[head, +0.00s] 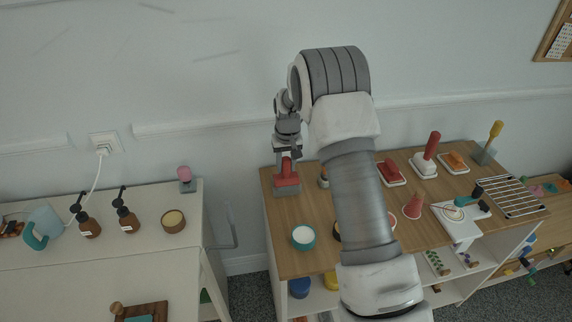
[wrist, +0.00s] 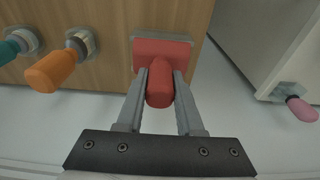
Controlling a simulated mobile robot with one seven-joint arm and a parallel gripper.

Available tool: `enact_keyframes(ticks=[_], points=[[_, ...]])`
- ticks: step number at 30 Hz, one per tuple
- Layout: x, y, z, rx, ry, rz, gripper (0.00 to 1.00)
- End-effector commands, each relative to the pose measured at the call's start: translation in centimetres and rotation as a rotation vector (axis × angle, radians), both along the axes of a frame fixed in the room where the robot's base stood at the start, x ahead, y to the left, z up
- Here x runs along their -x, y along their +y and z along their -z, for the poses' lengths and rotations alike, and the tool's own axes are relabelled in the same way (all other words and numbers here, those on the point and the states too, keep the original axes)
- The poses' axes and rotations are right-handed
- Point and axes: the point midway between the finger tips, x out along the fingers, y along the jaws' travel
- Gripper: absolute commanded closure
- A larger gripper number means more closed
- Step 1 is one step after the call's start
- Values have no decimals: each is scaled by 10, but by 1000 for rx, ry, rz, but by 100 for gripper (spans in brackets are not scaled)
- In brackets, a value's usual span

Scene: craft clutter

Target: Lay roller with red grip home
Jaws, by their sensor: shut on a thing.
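The roller with the red grip (wrist: 160,84) is between the two fingers of my gripper (wrist: 160,103) in the wrist view. Its wide red part (wrist: 151,52) lies over a grey block (wrist: 134,41) near the table edge. In the head view my gripper (head: 287,158) points down at the back left corner of the wooden table, with the red roller (head: 286,181) under it. The grey block (head: 286,191) shows just below the red. I cannot tell whether the roller rests fully on the block.
Beside it in the wrist view are an orange-handled tool (wrist: 55,72) and a teal-handled one (wrist: 9,48), each in a grey holder. A pink-knobbed tool (wrist: 301,108) stands across a gap on the white cabinet (head: 140,255). A teal tub (head: 303,238) stands forward on the wooden table (head: 290,262).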

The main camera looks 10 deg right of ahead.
Motion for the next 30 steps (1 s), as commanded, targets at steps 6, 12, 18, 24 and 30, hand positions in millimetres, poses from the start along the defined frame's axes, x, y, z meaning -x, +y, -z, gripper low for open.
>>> enact_keyframes(ticks=[6, 12, 18, 24, 30], points=[[0, 0, 1, 0, -1, 0, 39], [0, 0, 1, 0, 0, 0, 29], [0, 0, -2, 0, 0, 0, 29], [4, 0, -30, 0, -4, 0, 29], [11, 0, -79, 0, -5, 0, 29]])
